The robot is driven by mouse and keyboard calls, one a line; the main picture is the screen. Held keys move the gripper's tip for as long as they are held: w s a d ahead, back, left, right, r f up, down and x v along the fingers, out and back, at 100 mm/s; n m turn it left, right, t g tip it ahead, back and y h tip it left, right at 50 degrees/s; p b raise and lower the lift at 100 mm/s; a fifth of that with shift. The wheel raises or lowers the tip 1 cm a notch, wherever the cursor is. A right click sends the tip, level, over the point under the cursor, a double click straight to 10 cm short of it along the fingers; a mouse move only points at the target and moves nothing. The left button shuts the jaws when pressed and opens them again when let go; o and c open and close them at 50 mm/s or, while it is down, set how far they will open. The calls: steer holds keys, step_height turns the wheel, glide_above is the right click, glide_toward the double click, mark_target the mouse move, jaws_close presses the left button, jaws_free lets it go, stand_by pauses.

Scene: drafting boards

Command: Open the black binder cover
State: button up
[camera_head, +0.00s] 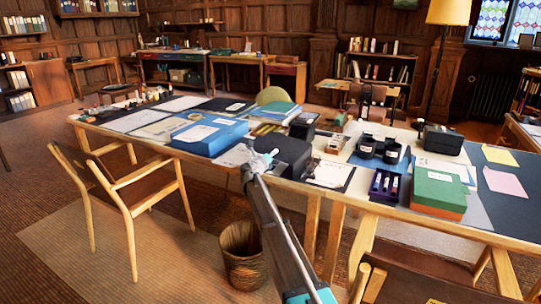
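My arm reaches up from the bottom of the view. My gripper (266,157) is at the left front side of the black object and overlaps it in the picture. The gripper is small here, so I cannot tell whether it touches the cover or whether its fingers are open. The arm hides part of the front left of the black object.
A blue box (210,136) with a label lies left of it. Black cups (366,147), a purple tray with vials (385,184), a green and orange box (438,192) and a black case (443,140) stand to the right. A wooden chair (128,190) and a wastebasket (243,258) stand in front.

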steer(key=shift+s, duration=0.15)
steer(key=shift+s+a, duration=0.3)
steer(key=shift+s, duration=0.25)
steer(key=v, duration=1)
steer(key=shift+s+a, duration=0.15)
steer(key=shift+a, duration=0.05)
steer(key=s+d+f+m+g+y, duration=0.1)
steer(key=s+d+f+m+g, duration=0.35)
steer(key=s+d+m, duration=0.45)
steer(key=s+d+f+m+g, duration=0.4)
steer(key=s+d+f+m, duration=0.2)
steer(key=s+m, duration=0.35)
steer(key=s+f+m+g+y, duration=0.3)
steer(key=s+m, duration=0.6)
steer(key=s, duration=0.3)
steer(key=s+f+m+g+y, duration=0.3)
steer(key=s+f+m+y, duration=0.2)
steer(key=s+m, duration=0.5)
steer(key=shift+s+a+g+y, duration=0.25)
steer(key=shift+s+g+y, duration=0.1)
steer(key=shift+s, duration=0.85)
